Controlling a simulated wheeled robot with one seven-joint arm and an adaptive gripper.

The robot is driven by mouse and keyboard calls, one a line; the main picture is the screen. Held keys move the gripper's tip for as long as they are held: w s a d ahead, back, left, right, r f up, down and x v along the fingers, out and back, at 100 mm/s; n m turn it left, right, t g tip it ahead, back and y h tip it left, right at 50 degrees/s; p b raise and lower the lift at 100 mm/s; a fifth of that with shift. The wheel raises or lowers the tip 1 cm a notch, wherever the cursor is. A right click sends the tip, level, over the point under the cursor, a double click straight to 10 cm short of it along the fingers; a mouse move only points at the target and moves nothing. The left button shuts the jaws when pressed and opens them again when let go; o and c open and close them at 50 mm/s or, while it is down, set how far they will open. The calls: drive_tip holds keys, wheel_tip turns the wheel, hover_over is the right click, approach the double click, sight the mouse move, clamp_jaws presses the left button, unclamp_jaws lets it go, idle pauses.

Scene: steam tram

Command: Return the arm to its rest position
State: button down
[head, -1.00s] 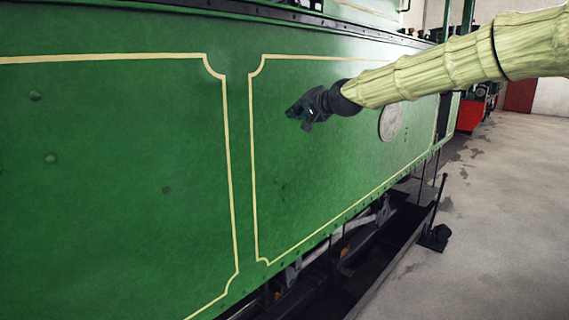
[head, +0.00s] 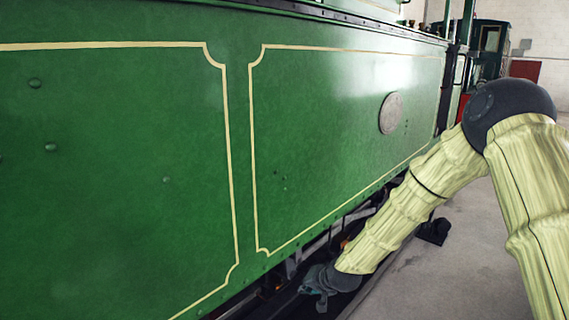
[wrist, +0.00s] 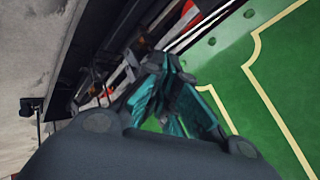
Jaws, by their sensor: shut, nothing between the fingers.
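My gripper (head: 318,286) is low in the head view, beside the lower edge of the green tram side (head: 130,150), over the dark gap with the running gear. My arm bends down to it from an elbow at the right. In the wrist view my gripper (wrist: 172,72) has its fingers together and holds nothing. The tram side (wrist: 235,85) fills the right of that view. Whether the gripper touches the tram cannot be told.
A round plate (head: 391,113) sits on the tram side. Dark running gear (head: 335,240) lies below the panel. A dark stand (head: 433,231) is on the floor behind my forearm. Grey floor (head: 445,275) is open at the right. Another vehicle (head: 490,45) stands at the back.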

drive_tip(key=s+d+f+n+g+h, duration=0.1)
drive_tip(key=s+d+f+g, duration=0.15)
drive_tip(key=s+f, duration=0.8)
drive_tip(key=s+d+f+g+h, duration=0.1)
drive_tip(key=s+d+f, duration=0.3)
drive_tip(key=s+f, duration=0.65)
drive_tip(key=s+d+f+g, duration=0.1)
drive_tip(key=s+d, duration=0.2)
drive_tip(key=s, duration=0.6)
drive_tip(key=s+d+f+n+g+h+b, duration=0.1)
drive_tip(key=s+d+f, duration=0.1)
drive_tip(key=s, duration=0.8)
drive_tip(key=s+d+f+n+g+h, duration=0.1)
drive_tip(key=s+d, duration=0.3)
drive_tip(key=s, duration=0.5)
drive_tip(key=shift+s+d+f+g, duration=0.15)
drive_tip(key=shift+s+f+g, duration=0.25)
drive_tip(key=shift+f+g, duration=0.05)
